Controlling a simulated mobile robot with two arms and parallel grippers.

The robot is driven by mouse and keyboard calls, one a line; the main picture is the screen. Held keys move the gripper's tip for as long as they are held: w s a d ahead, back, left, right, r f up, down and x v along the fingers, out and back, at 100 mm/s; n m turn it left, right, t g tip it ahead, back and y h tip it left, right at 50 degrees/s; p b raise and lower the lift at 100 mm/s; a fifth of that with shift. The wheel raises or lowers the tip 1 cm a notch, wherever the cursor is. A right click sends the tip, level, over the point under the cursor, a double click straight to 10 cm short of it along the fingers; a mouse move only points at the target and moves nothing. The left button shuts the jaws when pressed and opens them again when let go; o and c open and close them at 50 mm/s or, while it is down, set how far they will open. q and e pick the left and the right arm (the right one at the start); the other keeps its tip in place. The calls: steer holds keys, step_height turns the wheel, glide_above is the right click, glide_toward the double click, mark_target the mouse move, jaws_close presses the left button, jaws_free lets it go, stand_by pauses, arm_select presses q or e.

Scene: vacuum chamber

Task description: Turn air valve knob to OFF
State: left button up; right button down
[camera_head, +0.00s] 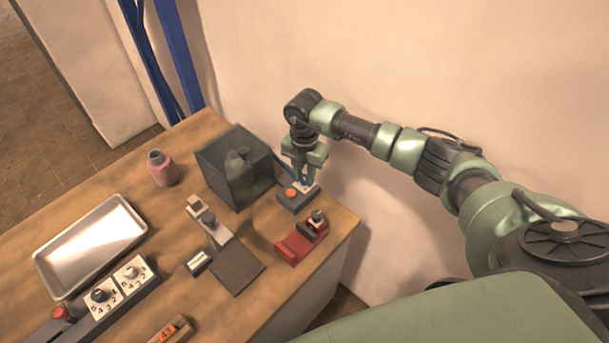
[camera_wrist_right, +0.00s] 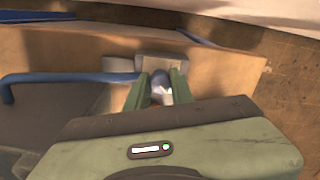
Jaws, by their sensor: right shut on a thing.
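A small dark box with a pale top and an orange button (camera_head: 290,192), which appears to be the air valve, sits near the table's back right edge. A blue hose (camera_head: 281,162) runs to it. My right gripper (camera_head: 304,179) points down over the box's right side and is shut on its knob. In the right wrist view, the silver knob (camera_wrist_right: 160,88) sits between the two green fingers of the gripper (camera_wrist_right: 161,84). The knob's ON and OFF marks cannot be read. My left gripper is not in view.
A dark transparent chamber (camera_head: 215,178) holding a bottle stands left of the valve. A red device (camera_head: 290,249) sits in front of it. A metal tray (camera_head: 92,246), a pink bottle (camera_head: 163,170) and dial panels (camera_head: 111,300) stand farther left. The wall is close behind.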

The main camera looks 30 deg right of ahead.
steer(key=n+b, duration=0.2)
steer(key=n, duration=0.1)
steer(key=shift+f+b, duration=0.15)
steer(key=shift+b, duration=0.25)
steer(key=n+b, duration=0.4)
steer(key=n, duration=0.1)
steer(key=shift+n, duration=0.4)
steer(key=n+b, duration=0.4)
steer(key=n, duration=0.1)
steer(key=shift+n+b, duration=1.25)
steer(key=shift+n, duration=0.55)
steer(key=shift+r, duration=0.2)
steer(key=c, duration=1.2)
jaws_free()
